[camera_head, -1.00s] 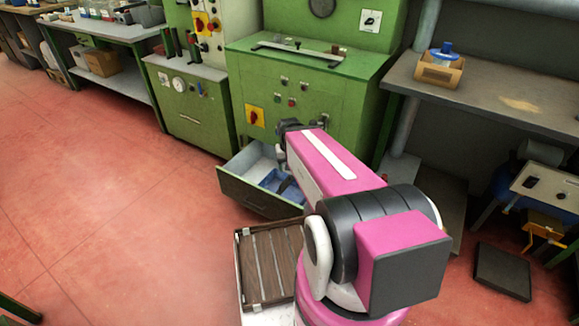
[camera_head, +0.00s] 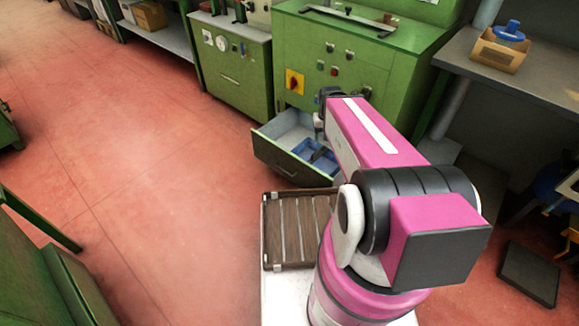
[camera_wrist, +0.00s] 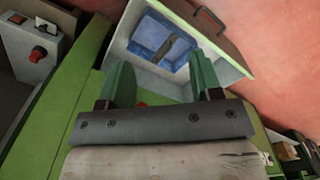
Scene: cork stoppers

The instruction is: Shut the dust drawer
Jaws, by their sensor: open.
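The dust drawer (camera_head: 282,160) stands pulled out at the foot of the green machine (camera_head: 335,60). Its front is dark, its inside pale, and blue trays (camera_head: 316,153) lie in it. In the wrist view the drawer (camera_wrist: 229,62) is at the top, with its handle (camera_wrist: 211,20) on the far side of the front panel. My gripper (camera_wrist: 160,75) is open and empty, its two green fingers pointing toward the drawer's inside. In the head view my arm hides most of the gripper and the drawer's right end. Contact with the drawer cannot be told.
A slatted wooden tray (camera_head: 293,230) sits just in front of the drawer, beside my arm. A grey workbench (camera_head: 535,75) with a cardboard box (camera_head: 500,52) stands at the right. A dark slab (camera_head: 529,273) lies on the floor there. The red floor at left is open.

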